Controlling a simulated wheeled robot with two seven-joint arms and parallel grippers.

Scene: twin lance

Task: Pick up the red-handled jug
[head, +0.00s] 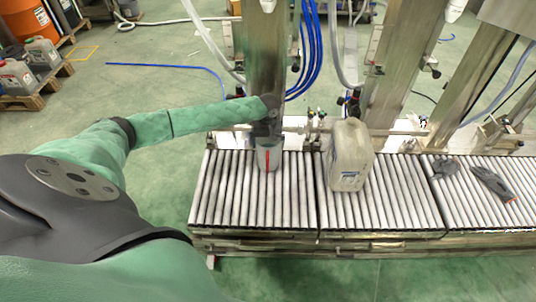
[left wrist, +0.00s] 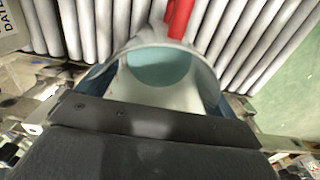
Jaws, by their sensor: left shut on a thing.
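The jug (head: 262,160) is a pale grey open vessel with a red handle (head: 268,161) facing the front of the conveyor. It looks upright at the back of the roller conveyor; I cannot tell whether its base touches the rollers. My left gripper (head: 267,138) comes down over it and is shut on its body. In the left wrist view, the jug's round mouth and pale inside (left wrist: 163,68) lie between the fingers. The red handle (left wrist: 178,18) is on the side away from the palm. My right gripper is not in view.
A large beige canister (head: 349,157) stands on the roller conveyor (head: 225,200), right of the jug. Dark gloves (head: 492,184) lie farther right on the rollers. Steel posts (head: 266,60) and blue hoses rise behind. The rollers left of and in front of the jug are clear.

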